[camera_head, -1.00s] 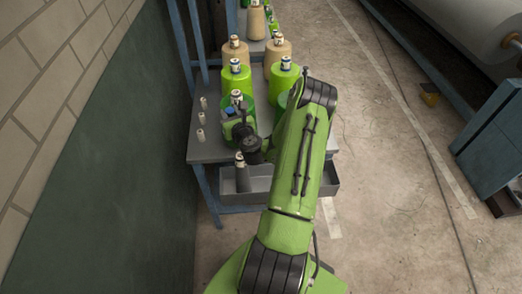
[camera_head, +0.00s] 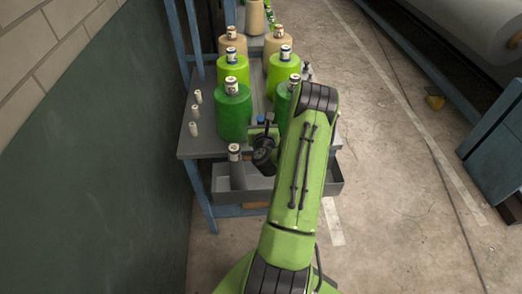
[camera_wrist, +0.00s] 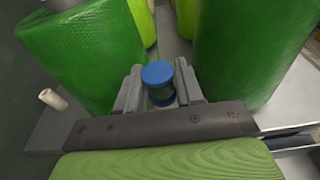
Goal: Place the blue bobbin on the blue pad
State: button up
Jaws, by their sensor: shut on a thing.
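My gripper (camera_wrist: 160,92) is shut on the blue bobbin (camera_wrist: 158,73), a small spool with a blue top flange and a dark body. The wrist view shows the bobbin upright between the fingers, with a dark green yarn cone on each side. In the head view my gripper (camera_head: 262,128) is above the near part of the grey table, right of the left dark green cone (camera_head: 233,115). A little blue of the bobbin (camera_head: 260,119) shows there. My arm covers part of the right dark green cone (camera_head: 282,103). I cannot make out a blue pad.
Lime and tan cones stand in two rows behind. A wall is close on the left.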

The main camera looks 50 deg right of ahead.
notch_tip(320, 180, down, 9)
jog(key=b, duration=0.7)
jog(key=shift+f, duration=0.1)
jog(key=o, duration=0.7)
jog(key=shift+r, duration=0.2)
